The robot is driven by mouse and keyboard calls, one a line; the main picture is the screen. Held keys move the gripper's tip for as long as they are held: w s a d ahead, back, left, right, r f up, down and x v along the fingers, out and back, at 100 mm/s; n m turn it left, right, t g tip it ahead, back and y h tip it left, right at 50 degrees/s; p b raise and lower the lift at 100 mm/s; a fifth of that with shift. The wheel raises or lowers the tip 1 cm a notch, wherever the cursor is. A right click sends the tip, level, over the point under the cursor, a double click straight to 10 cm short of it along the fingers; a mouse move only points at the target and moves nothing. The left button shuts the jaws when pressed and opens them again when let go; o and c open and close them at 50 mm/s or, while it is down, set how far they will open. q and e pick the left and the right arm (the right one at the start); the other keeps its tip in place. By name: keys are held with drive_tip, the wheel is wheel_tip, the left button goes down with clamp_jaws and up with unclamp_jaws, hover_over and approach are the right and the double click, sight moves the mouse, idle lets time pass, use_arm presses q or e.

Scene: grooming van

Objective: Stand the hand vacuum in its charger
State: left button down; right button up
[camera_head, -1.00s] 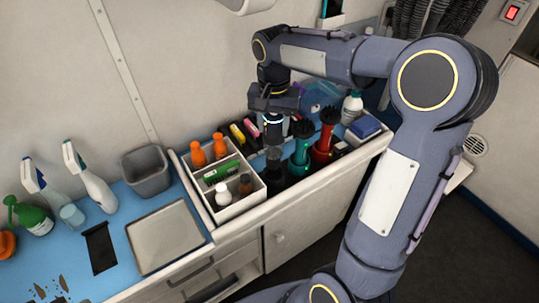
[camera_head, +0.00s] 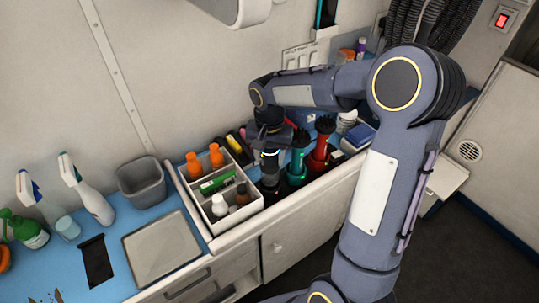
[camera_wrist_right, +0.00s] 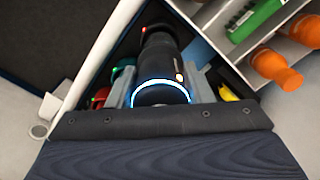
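The dark hand vacuum (camera_head: 270,162) is upright below my right gripper (camera_head: 268,139), with a bright ring near its top. In the right wrist view the vacuum (camera_wrist_right: 160,60) sits between the two grey fingers of my right gripper (camera_wrist_right: 160,88), which appear shut on it; the ring and a small orange light glow. Its lower end meets a dark charger base (camera_head: 268,190) on the counter; a small red light shows near that end in the wrist view. I cannot tell whether it is fully seated. My left gripper is not in view.
A green vacuum (camera_head: 298,165) and a red vacuum (camera_head: 319,150) stand close to the right. A white divided caddy (camera_head: 222,226) with bottles is close on the left. Farther left are a grey bin (camera_head: 142,182) and a tray (camera_head: 162,248).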

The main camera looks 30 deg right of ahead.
drive_tip(key=o, duration=0.4)
drive_tip(key=shift+c, duration=0.2)
drive_tip(key=shift+r, duration=0.15)
wheel_tip(320, 180, up, 12)
drive_tip(key=shift+f, duration=0.15)
drive_tip(key=s+a+f+n+t+y, duration=0.2)
drive_tip(key=s+a+n, duration=0.1)
drive_tip(key=s, duration=0.8)
drive_tip(key=s+a+f+n+t+y, duration=0.1)
drive_tip(key=s+a+f+n+t, duration=0.1)
drive_tip(key=s, duration=0.8)
drive_tip(key=shift+s+a+f+n+t+y, duration=0.25)
drive_tip(key=shift+s+a+n+t+y, duration=0.15)
drive_tip(key=shift+a+n+t, duration=0.5)
drive_tip(key=shift+a, duration=0.15)
